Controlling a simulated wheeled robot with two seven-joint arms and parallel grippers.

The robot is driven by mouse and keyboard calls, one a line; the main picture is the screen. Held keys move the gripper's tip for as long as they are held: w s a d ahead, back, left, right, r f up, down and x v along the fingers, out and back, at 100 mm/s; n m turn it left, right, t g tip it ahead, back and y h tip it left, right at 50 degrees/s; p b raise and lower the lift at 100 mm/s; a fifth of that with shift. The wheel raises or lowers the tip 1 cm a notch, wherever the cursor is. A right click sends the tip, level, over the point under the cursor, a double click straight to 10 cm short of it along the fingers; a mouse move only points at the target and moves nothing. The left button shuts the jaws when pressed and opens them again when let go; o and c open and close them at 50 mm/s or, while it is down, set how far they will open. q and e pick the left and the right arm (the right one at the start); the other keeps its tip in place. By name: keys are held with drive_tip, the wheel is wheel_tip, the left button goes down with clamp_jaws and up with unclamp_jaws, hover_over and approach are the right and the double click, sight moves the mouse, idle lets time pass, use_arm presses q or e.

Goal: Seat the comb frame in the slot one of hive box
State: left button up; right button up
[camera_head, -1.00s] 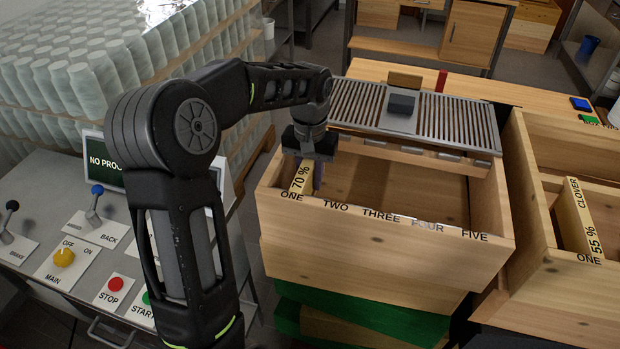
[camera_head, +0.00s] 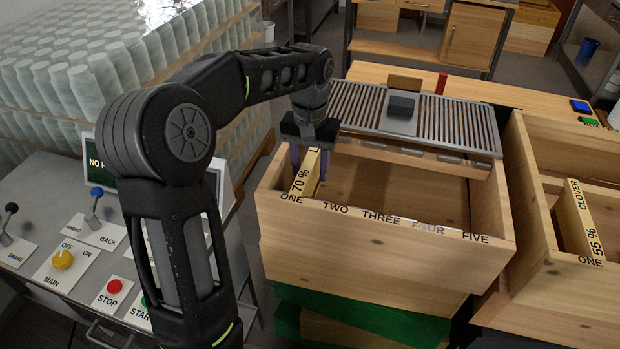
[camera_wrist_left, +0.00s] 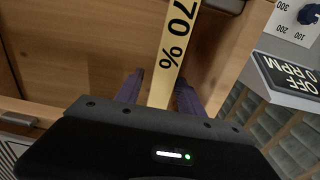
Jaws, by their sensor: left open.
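The comb frame (camera_head: 307,172), a pale wooden bar marked 70 %, sits in the hive box (camera_head: 365,255) at its left end, in line with the label ONE on the front rim. Its top is about level with the rim; its lower part is hidden in the box. My left gripper (camera_head: 309,165) is open over the frame, with one purple finger on each side of it. In the left wrist view, the frame (camera_wrist_left: 175,45) runs between the two spread fingers (camera_wrist_left: 159,94) with gaps on both sides. My right gripper is not in view.
The hive box is empty from TWO to FIVE. Another box (camera_head: 560,285) on the right holds a CLOVER 55 % frame (camera_head: 577,220). A control panel (camera_head: 85,262) with levers and buttons is on the left.

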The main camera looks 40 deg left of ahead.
sight(310, 159)
use_arm(q)
wheel_tip(310, 159, up, 4)
drive_tip(key=shift+w, duration=0.1)
wheel_tip(310, 159, up, 4)
drive_tip(key=shift+f+p, duration=0.25)
drive_tip(key=shift+p, duration=0.75)
drive_tip(key=shift+r+p, duration=0.35)
drive_tip(key=shift+r, duration=0.05)
drive_tip(key=shift+f, duration=0.15)
